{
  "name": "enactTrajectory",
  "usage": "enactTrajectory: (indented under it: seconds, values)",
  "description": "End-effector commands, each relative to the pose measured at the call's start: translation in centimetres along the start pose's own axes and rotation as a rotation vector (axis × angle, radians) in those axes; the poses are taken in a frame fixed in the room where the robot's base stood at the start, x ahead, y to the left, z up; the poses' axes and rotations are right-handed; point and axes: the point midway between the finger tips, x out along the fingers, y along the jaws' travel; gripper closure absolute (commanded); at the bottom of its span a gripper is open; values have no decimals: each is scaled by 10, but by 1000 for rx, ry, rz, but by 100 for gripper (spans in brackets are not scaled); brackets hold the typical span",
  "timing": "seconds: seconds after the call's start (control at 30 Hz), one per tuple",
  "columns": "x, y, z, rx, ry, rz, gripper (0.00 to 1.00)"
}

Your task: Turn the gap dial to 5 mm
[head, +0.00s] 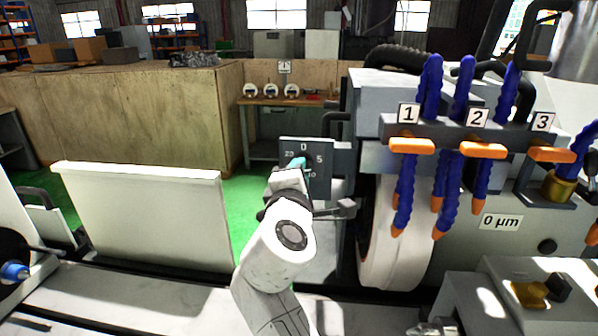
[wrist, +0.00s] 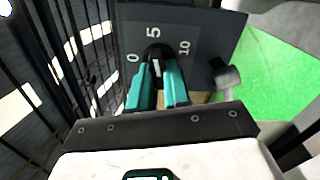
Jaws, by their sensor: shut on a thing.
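The gap dial panel (head: 327,186) is a dark grey plate with white numbers, 0 at the top, 5 at the right, 10 lower right and 20 at the left. In the wrist view the panel (wrist: 205,70) shows 0, 5 and 10. The black dial knob (wrist: 155,51) with a small white mark sits between the two teal fingers of my gripper (wrist: 158,68). My gripper is shut on the knob. In the head view my gripper (head: 298,163) covers the knob. The fingers hide part of it, and I cannot tell surely which number the mark points to.
A large grinding wheel (head: 388,262) and blue coolant hoses (head: 405,190) with orange valves stand right of the panel. A white splash guard (head: 145,215) stands at the left. A "0 µm" readout (head: 501,222) is at the right. Green floor (head: 243,200) shows behind.

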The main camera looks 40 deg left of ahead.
Motion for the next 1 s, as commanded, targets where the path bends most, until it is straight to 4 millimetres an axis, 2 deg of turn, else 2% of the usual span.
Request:
enactTrajectory:
  seconds: [0.4, 0.43, 0.7, 1.0]
  values:
    - [0, -3, -2, -8, 2, -4, 100]
    - [0, -3, -2, -8, 2, -4, 82]
    - [0, -1, -1, -7, 1, -2, 57]
    - [-2, -1, -1, -7, 1, -1, 57]
